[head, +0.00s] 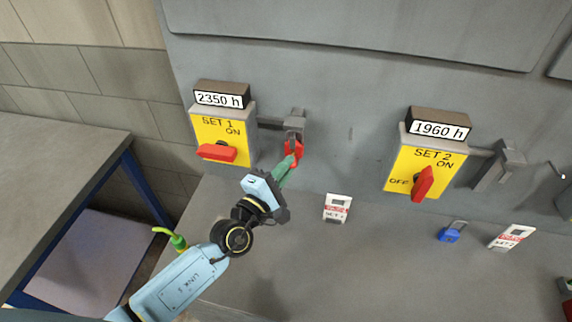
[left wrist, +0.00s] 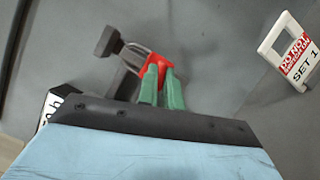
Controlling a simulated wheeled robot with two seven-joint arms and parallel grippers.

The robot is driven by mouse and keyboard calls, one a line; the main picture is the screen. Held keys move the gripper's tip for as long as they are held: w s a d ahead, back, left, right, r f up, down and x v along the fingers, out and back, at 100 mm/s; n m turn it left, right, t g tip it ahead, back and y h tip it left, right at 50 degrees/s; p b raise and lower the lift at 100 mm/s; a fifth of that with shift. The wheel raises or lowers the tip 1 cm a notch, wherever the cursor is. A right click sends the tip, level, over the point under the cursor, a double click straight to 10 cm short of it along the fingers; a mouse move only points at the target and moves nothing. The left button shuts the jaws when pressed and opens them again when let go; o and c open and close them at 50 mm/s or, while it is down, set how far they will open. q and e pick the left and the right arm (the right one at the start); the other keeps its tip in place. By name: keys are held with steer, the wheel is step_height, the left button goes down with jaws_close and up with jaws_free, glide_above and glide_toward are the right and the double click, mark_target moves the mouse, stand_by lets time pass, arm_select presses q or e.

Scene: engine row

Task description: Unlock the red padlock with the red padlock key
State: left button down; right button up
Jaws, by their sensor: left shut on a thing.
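The red padlock (head: 294,147) hangs by its shackle at the grey hasp (head: 295,121) beside the SET 1 switch. It also shows in the left wrist view (left wrist: 157,62), its metal shackle running up-left through the hasp (left wrist: 110,42). My left gripper (head: 287,168) reaches the padlock's lower end, opposite the shackle. Its green fingers (left wrist: 161,88) are nearly together on a small red piece at that end, which I take for the red padlock key. The fingers hide most of it, and I cannot tell how deep it sits. My right gripper is out of view.
The SET 1 switch (head: 222,145) has its red handle level; the SET 2 switch (head: 425,168) stands to the right. A SET 1 tag (head: 337,208), a blue padlock (head: 450,232) and another tag (head: 512,237) lie on the grey surface. A table (head: 60,160) is at left.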

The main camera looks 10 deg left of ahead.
arm_select(q)
steer(key=shift+r+m+g+p, duration=0.1)
steer(key=shift+m+g+p, duration=0.4)
steer(key=shift+m+p, duration=0.65)
steer(key=m+g, duration=0.1)
steer(key=m, duration=0.1)
steer(key=m+y+p, duration=0.1)
steer(key=m, duration=0.2)
steer(key=shift+r+g, duration=0.1)
steer(key=shift+g, duration=0.3)
steer(key=shift+a, duration=0.1)
steer(key=shift+f+b, duration=0.75)
steer(key=shift+f, duration=0.2)
steer(key=shift+s, duration=0.15)
steer(key=shift+s+p, duration=0.7)
steer(key=shift+s, duration=1.7)
